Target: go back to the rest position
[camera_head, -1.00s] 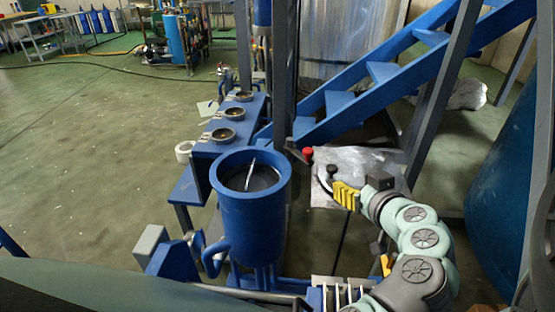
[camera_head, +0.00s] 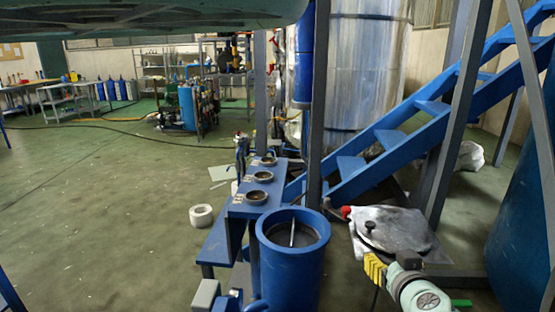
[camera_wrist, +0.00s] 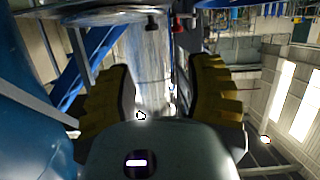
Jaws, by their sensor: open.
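My gripper (camera_head: 375,270) shows at the lower right of the head view, its yellow ribbed fingers beside the metal plate with the black knob. In the wrist view my gripper (camera_wrist: 165,95) has its two yellow fingers wide apart, with nothing between them. Behind the gap there is a shiny metal surface (camera_wrist: 150,60). The gripper is to the right of the open blue cylindrical vessel (camera_head: 292,265), apart from it. A thin light rod (camera_head: 292,232) stands inside the vessel.
A round lid-like plate with a black knob (camera_head: 370,226) lies on a grey sheet. A red knob (camera_head: 346,212) is beside it. Blue stairs (camera_head: 400,130) rise behind. A blue bench (camera_head: 240,212) holds several round ports. A white roll (camera_head: 201,215) lies on the floor; open floor lies left.

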